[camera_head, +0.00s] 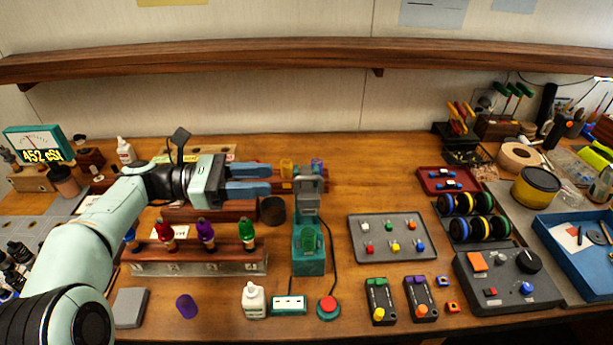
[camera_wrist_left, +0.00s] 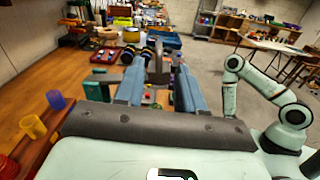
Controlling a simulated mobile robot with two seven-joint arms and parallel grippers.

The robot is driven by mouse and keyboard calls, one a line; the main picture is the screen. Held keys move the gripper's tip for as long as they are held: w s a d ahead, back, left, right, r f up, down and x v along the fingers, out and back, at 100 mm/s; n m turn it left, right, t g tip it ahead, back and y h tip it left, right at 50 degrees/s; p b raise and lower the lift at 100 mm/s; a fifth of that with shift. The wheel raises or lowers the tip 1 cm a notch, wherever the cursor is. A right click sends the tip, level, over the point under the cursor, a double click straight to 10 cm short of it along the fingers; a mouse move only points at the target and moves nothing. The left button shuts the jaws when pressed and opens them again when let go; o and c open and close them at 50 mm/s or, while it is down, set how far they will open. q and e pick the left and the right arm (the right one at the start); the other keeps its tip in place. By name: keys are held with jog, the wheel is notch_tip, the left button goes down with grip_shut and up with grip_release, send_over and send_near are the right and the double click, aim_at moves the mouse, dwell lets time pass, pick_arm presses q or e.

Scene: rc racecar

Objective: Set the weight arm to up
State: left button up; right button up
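A teal stand (camera_head: 308,262) with a round green part on its front stands at the middle of the bench. A grey metal piece (camera_head: 309,186) tops it, and it looks like the weight arm; its exact position is unclear. My left gripper (camera_head: 270,179) is level, left of this grey piece, with its blue fingers pointing right at it. In the left wrist view the fingers are apart, and the grey piece (camera_wrist_left: 158,62) shows in line with the gap between them. I cannot tell whether they touch it. My right gripper is not in view.
A wooden rack with coloured bottles (camera_head: 206,232) stands below my left gripper. A dark cup (camera_head: 272,210) and yellow and purple cups (camera_head: 287,168) are close to it. A red button (camera_head: 328,304) and a grey switch panel (camera_head: 390,238) lie front and right.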

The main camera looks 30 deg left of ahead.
aim_at(307, 176)
pick_arm(q)
jog(key=x, duration=0.9)
jog(key=shift+w, duration=0.15)
grip_shut()
